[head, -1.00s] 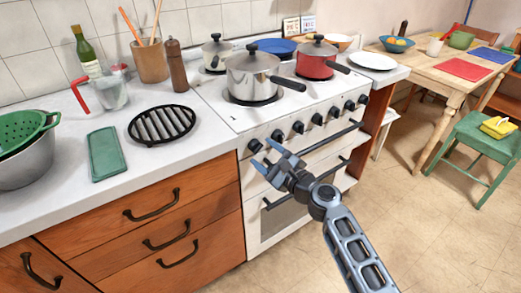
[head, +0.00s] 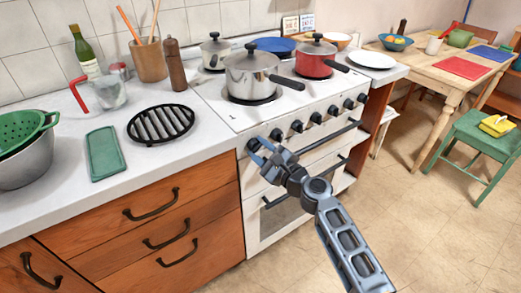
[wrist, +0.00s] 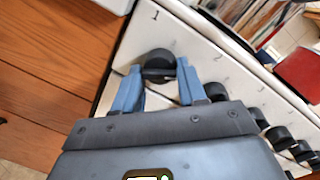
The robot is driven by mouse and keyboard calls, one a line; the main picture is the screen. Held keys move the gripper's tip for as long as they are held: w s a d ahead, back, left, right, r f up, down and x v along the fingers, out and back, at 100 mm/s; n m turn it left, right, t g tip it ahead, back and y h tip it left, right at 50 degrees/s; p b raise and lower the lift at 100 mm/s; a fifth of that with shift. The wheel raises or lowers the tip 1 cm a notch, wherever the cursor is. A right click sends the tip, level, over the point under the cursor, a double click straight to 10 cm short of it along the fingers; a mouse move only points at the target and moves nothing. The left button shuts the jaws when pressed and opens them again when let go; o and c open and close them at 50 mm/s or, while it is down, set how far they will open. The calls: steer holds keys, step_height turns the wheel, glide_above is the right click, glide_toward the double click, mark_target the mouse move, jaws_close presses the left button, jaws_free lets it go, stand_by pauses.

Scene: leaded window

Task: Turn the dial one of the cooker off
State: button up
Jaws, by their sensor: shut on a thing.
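The white cooker (head: 290,160) stands in the middle of the head view, with a row of black dials along its front. Dial one (wrist: 157,66) is black and round, below the printed number 1 in the wrist view. In the head view it is the leftmost dial (head: 253,145), partly behind my fingers. My gripper (wrist: 157,75) has its two blue fingers on either side of this dial and is shut on it. In the head view my gripper (head: 262,152) is at the left end of the dial row. The dial's pointer is hard to read.
A steel pan (head: 252,76), a smaller steel pot (head: 215,52) and a red pan (head: 315,62) stand on the hob. Other dials (wrist: 215,91) lie close to the right of my gripper. Wooden drawers (head: 150,225) are at the left. The floor in front is clear.

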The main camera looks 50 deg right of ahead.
steer(key=shift+c, duration=0.7)
steer(key=shift+n, duration=0.3)
steer(key=n+b, duration=0.1)
steer(key=n, duration=0.2)
steer(key=n+b, duration=0.1)
steer(key=n, duration=0.3)
steer(key=n+g+b, duration=0.1)
steer(key=n, duration=0.2)
steer(key=shift+r+n+h, duration=0.3)
steer(key=shift+r+h, duration=0.05)
steer(key=shift+h, duration=0.05)
steer(key=o, duration=1)
